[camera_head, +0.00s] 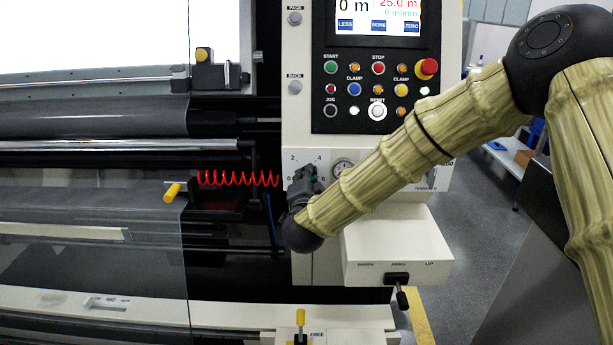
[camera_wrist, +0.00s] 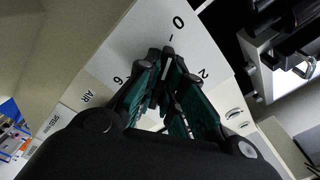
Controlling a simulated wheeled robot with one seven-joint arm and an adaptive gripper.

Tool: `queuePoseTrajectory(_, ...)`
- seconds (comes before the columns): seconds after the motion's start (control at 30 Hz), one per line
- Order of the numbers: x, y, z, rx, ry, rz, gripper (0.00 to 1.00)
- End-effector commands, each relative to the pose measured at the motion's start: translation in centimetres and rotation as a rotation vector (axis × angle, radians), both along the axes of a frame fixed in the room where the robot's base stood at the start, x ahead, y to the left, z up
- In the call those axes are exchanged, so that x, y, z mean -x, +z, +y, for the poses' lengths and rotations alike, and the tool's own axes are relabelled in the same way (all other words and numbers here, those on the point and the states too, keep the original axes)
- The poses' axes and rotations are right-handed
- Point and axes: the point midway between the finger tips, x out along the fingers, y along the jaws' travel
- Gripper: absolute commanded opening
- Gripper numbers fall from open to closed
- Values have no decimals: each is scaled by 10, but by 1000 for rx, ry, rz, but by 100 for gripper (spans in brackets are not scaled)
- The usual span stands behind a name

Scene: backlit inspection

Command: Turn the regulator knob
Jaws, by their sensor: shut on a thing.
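The regulator knob (camera_wrist: 168,52) is a small dark part on a white dial plate (camera_wrist: 118,52) marked 0, 2 and 6. In the wrist view its visible end lies beside the tick at 0. My gripper (camera_wrist: 165,76) is shut on the knob, with a green-padded finger on either side. The fingers hide most of the knob. In the head view my gripper (camera_head: 306,178) is at the dial plate (camera_head: 294,160) on the machine's front, and the knob is hidden behind it.
A round gauge (camera_head: 342,168) sits just right of the dial, partly behind my arm. A button panel (camera_head: 366,92) with a screen is above. A red coiled hose (camera_head: 238,179) and yellow-tipped handle (camera_head: 172,192) are to the left. A white box (camera_head: 397,245) juts out below right.

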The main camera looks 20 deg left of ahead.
Motion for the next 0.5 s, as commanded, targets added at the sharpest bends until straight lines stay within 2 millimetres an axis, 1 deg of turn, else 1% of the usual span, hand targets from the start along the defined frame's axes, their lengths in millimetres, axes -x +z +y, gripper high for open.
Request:
queuePoseTrajectory(0.4, 2, -3, 1, 10, 4, 3, 0)
queuePoseTrajectory(0.43, 2, -3, 1, 10, 4, 3, 13)
queuePoseTrajectory(0.5, 2, -3, 1, 9, 4, 3, 26)
